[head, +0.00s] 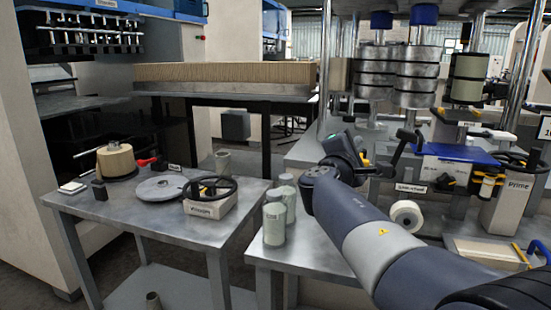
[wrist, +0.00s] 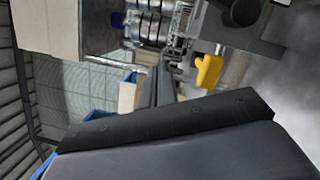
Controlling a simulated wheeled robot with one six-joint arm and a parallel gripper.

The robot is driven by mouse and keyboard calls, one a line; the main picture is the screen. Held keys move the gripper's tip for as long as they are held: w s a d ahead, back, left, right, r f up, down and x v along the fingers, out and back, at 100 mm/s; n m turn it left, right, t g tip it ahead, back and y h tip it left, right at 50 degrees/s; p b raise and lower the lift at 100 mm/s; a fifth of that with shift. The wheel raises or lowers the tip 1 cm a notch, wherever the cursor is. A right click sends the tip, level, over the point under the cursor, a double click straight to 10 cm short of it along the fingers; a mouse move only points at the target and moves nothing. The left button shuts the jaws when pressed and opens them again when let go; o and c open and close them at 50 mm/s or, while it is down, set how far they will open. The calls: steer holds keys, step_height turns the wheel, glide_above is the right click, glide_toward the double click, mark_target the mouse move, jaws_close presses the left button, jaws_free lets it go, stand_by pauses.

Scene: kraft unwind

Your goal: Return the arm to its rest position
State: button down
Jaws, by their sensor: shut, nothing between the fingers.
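My arm reaches in from the lower right of the head view, bends at a dark blue joint and rises to the wrist. My gripper (head: 402,145) is a dark shape beyond the wrist, raised in front of the machine on the right. It is shut with nothing held. The fingertips are small and hard to make out against the machine. In the wrist view a dark bar and a grey-blue surface fill the lower part, and the view is turned on its side.
A metal table (head: 138,208) on the left carries a kraft roll (head: 116,161), a grey disc (head: 162,187) and a black handwheel (head: 210,187). Grey-green cylinders (head: 274,222) stand beside my arm on the right bench. A white roll (head: 406,215) and a blue plate (head: 458,153) are close to the arm.

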step_height(320, 180, down, 6)
steer(key=a+n+t+y+p, duration=0.1)
steer(key=a+n, duration=0.1)
steer(key=n, duration=0.5)
steer(key=shift+w+a+t+p, duration=0.2)
steer(key=shift+w+t+p, duration=0.1)
steer(key=shift+w+p, duration=0.1)
